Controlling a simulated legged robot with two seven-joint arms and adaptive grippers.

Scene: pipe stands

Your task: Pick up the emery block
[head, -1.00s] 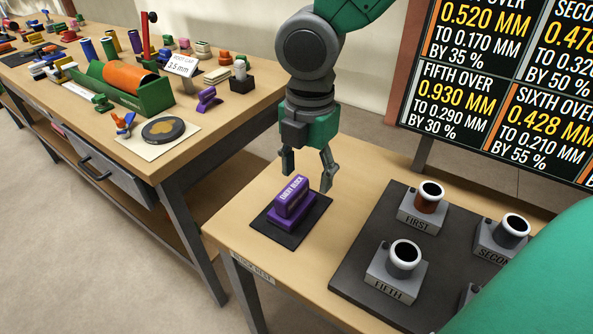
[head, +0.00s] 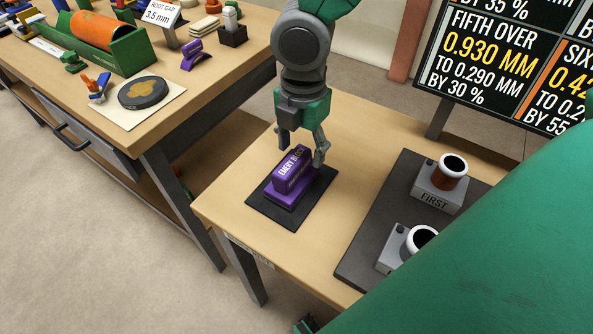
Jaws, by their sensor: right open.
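The emery block (head: 291,176) is purple with a raised handle lettered in white. It rests on a thin black mat (head: 290,217) near the left corner of the near table. My right gripper (head: 301,156) points down right behind and above the block, its two fingers spread and nothing held. One finger is at the block's far left side and the other at its right end; whether either touches the block I cannot tell. My left gripper is not in view.
A dark board (head: 385,225) to the right carries grey pipe stands, one labelled FIRST (head: 438,188). A second bench (head: 188,80) at the left holds a green tray (head: 120,55) and several tools. A sign board (head: 500,55) stands behind. A large green surface fills the lower right.

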